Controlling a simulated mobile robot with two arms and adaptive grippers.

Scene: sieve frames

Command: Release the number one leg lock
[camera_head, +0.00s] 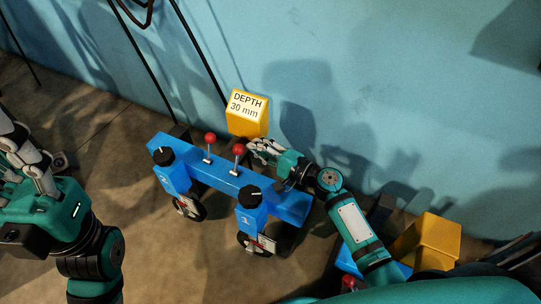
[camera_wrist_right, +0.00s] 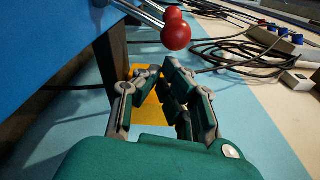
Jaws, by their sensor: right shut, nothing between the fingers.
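The blue frame (camera_head: 190,163) carries two red-ball levers, one at left (camera_head: 210,137) and one at right (camera_head: 239,149). The leg marked 1 (camera_head: 248,222) has a black knob (camera_head: 250,195) on top. The leg marked 2 (camera_head: 168,180) stands left of it with its own black knob (camera_head: 163,156). My right gripper (camera_head: 256,148) is shut and empty just right of the right lever's ball. In the wrist view a red ball (camera_wrist_right: 176,37) is beyond the fingertips (camera_wrist_right: 160,72), apart from them. My left gripper (camera_head: 26,155) is far left; its jaw opening is unclear.
A yellow block reading "DEPTH 30 mm" (camera_head: 247,114) stands behind the frame, close to my right gripper. Another yellow block (camera_head: 433,240) is at lower right. Cables (camera_wrist_right: 235,55) lie on the floor in the wrist view.

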